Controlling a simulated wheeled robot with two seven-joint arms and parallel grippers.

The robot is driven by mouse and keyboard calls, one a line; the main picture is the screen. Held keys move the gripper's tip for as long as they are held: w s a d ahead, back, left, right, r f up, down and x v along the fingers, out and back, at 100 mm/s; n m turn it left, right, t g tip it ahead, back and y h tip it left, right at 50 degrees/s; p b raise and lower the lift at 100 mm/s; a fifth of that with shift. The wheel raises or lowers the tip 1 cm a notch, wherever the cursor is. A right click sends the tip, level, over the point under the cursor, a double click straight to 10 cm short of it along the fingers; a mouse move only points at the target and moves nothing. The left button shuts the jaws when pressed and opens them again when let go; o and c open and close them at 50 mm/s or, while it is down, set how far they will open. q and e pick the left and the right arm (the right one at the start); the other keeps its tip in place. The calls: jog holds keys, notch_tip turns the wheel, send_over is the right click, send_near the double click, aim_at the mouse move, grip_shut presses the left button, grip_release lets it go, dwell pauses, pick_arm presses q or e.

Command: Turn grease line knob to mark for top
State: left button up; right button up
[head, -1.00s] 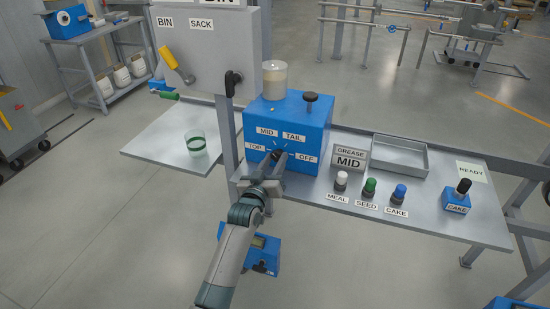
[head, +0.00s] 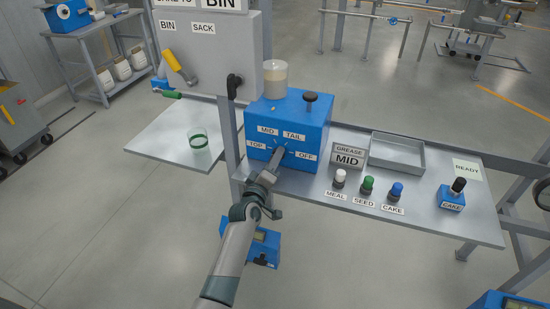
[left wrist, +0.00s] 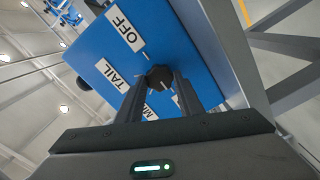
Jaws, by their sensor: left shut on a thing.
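The grease line box (head: 308,118) is blue, with TOP, MID, TAIL and OFF labels around a dark knob on its front. In the left wrist view the round black knob (left wrist: 160,77) sits between my fingertips, with a small pale mark on its edge on the side of the MID label (left wrist: 151,113). My left gripper (head: 279,153) is shut on the knob and hides most of it in the head view. The TOP label (head: 257,145) is at the left of the dial. My right gripper is not in view.
A GREASE MID sign (head: 348,156) stands right of the box, near a grey tray (head: 397,152). White, green and blue buttons (head: 367,185) line the bench front.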

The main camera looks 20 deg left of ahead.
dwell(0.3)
pick_arm(q)
jog(key=o, duration=1.1)
jog(key=shift+s, duration=0.1)
jog(key=s, duration=1.1)
jog(key=s+b, duration=0.1)
jog(key=s, duration=0.5)
jog(key=shift+s+a, duration=0.1)
jog(key=shift+a, duration=0.2)
